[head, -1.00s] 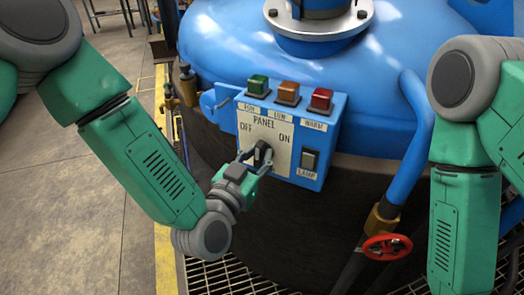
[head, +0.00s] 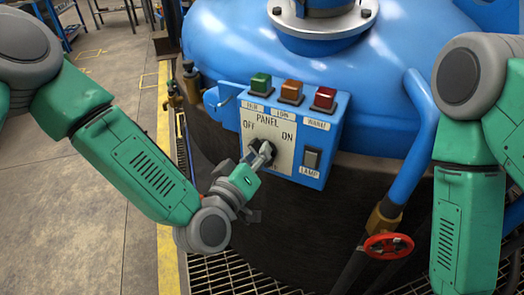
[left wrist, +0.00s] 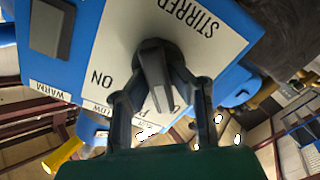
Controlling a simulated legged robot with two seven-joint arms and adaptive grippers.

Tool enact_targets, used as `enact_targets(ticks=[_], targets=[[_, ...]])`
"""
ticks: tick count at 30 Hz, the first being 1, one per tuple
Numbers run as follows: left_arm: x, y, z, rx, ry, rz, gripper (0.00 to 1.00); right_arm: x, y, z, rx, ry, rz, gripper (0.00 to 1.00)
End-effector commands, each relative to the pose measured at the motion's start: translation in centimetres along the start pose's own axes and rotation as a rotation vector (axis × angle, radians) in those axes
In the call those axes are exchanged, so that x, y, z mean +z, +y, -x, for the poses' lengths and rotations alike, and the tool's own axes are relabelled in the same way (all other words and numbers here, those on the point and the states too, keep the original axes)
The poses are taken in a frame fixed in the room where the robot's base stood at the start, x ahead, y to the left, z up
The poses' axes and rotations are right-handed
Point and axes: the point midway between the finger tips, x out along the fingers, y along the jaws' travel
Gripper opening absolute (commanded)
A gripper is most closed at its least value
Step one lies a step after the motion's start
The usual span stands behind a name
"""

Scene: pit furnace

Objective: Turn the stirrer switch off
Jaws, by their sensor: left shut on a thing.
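The stirrer switch is a black rotary knob (left wrist: 155,72) on the cream plate (head: 282,152) of a blue control box. OFF is printed at the plate's upper left and ON at its upper right. My left gripper (head: 266,149) is at the knob, its two fingers on either side of the handle and shut on it. The fingers (left wrist: 163,100) also straddle the knob in the left wrist view, which shows the words STIRRER and ON; the other label is partly hidden. The knob's exact angle is hard to tell. My right gripper is out of view.
Green (head: 260,83), amber (head: 291,91) and red (head: 324,98) lamps top the box. A black rocker switch (head: 311,159) marked LAMP sits right of the plate. A blue pipe (head: 417,120) and red valve wheel (head: 388,246) stand right. The blue vessel (head: 370,50) rises behind.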

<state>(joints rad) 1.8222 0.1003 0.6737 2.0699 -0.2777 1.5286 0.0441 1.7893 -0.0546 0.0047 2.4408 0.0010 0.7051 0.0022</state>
Motion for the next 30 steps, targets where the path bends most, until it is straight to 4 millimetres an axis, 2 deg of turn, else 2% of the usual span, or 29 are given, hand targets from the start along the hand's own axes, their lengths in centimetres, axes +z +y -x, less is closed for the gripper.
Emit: enact_targets(ticks=[1,20,21,23,30], targets=[[0.58,-0.43,0.40,-0.010,-0.016,0.017,0.00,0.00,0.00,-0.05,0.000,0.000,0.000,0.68],[0.59,-0.53,0.41,-0.012,-0.016,0.068,0.00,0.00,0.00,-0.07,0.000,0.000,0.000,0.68],[0.59,-0.53,0.41,-0.012,-0.016,0.068,0.19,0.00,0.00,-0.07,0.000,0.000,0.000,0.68],[0.54,-0.52,0.37,-0.011,-0.015,0.067,0.36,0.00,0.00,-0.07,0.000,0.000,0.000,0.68],[0.33,-0.24,0.10,-0.006,-0.008,0.065,0.36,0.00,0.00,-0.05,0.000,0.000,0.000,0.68]])
